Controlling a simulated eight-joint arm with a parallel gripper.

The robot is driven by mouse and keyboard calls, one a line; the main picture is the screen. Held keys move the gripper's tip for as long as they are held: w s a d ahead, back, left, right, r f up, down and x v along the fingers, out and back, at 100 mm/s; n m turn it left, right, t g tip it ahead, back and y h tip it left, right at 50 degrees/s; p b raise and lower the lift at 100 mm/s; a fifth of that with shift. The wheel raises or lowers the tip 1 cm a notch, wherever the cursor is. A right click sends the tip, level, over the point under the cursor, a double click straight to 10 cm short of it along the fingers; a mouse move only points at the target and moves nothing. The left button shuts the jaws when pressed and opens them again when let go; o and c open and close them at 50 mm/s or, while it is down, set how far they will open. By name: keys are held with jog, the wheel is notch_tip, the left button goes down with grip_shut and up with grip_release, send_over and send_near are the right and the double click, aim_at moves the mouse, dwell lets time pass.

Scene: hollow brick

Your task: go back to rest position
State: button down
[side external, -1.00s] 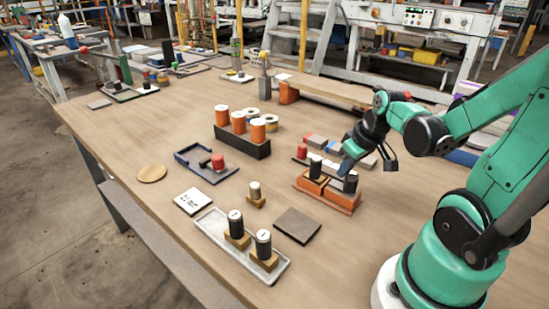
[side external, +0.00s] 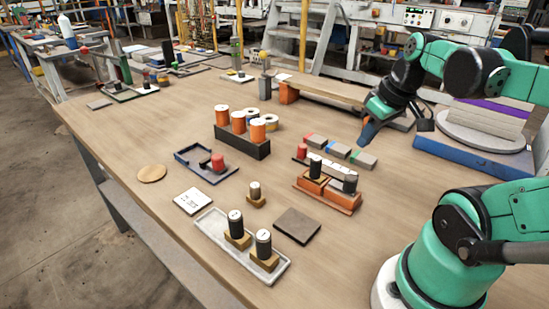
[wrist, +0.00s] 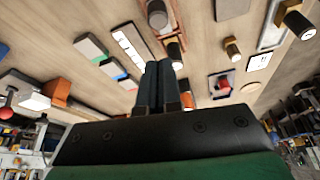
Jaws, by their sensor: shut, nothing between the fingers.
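My gripper (side external: 368,132) is raised above the table, behind and to the right of the orange tray (side external: 345,205). Its fingers are shut together and empty; they also show side by side in the wrist view (wrist: 158,85). The orange tray holds two dark cylinders with grey tops, and it stands apart from the gripper. No brick is in the fingers.
A row of colored blocks (side external: 362,159) lies just below my gripper. A dark rack with orange cylinders (side external: 257,148) stands left of it. A blue platform with a round grey stack (side external: 478,138) is at right. A wooden shelf (side external: 335,92) stands behind.

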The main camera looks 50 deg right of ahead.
jog(key=shift+s+r, duration=0.1)
jog(key=shift+r, duration=0.15)
jog(key=shift+a, duration=0.1)
